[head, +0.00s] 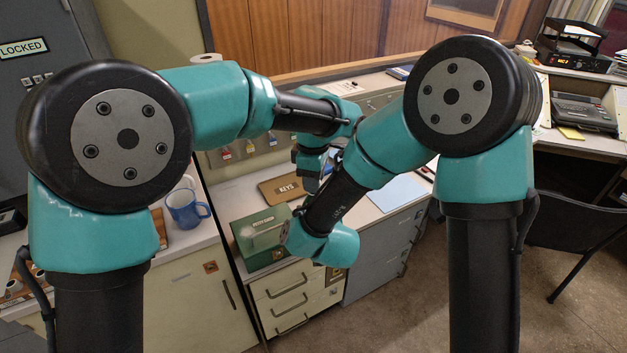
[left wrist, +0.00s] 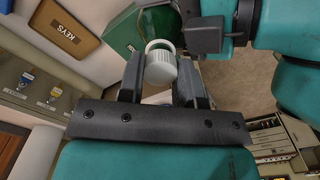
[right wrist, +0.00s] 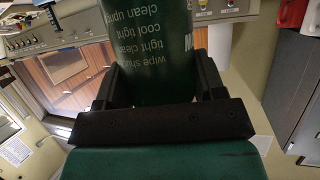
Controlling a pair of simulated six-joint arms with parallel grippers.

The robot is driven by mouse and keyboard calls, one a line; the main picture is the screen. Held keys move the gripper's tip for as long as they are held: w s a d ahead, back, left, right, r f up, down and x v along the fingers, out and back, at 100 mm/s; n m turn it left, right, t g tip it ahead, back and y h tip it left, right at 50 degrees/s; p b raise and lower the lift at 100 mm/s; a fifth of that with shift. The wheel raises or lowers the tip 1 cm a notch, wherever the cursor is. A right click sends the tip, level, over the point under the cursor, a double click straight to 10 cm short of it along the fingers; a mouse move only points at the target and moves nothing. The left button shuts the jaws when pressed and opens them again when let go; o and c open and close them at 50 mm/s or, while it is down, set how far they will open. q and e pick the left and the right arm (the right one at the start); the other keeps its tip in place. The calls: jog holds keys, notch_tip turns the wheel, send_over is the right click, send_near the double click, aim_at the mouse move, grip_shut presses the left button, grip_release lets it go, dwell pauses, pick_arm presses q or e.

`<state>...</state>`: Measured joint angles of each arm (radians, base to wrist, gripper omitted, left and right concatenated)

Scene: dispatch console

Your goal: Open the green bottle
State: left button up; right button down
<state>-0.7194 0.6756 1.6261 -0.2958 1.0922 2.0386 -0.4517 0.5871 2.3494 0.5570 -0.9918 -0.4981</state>
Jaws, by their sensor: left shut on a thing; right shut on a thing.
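A white ribbed cap (left wrist: 160,72) sits between the fingers of my left gripper (left wrist: 161,70) (head: 308,176), which is shut on it. A rounded, open-looking white rim shows at the cap's far side. My right gripper (right wrist: 157,78) is shut on the body of the green bottle (right wrist: 148,50), which has pale printed text, upside down in the right wrist view. A dark green part behind the cap in the left wrist view looks like the bottle (left wrist: 157,20). I cannot tell whether cap and bottle still touch. In the head view my arms hide both.
A brown KEYS box (head: 285,189) and a green box (head: 250,238) rest on the counter below. A blue mug (head: 186,209) stands on the counter at the left. A light blue sheet (head: 398,192) lies on the right. Key hooks line the rear panel.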

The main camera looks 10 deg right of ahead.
pick_arm(q)
jog(key=shift+r, duration=0.25)
jog(key=shift+r, duration=0.35)
jog(key=shift+r, duration=0.2)
jog(key=shift+r, duration=1.9)
pick_arm(e)
jog(key=w+d+f+m+h, duration=0.1)
jog(key=w+d+f+h, duration=0.1)
jog(key=d, duration=0.6)
jog(key=w+d+f+m+h, duration=0.1)
jog(key=w+d+f+m, duration=0.1)
jog(key=w+d+f, duration=0.3)
jog(key=d+f, duration=0.1)
jog(key=d, duration=0.2)
jog(key=shift+d+f+h, duration=0.15)
jog(key=shift+d+h, duration=0.25)
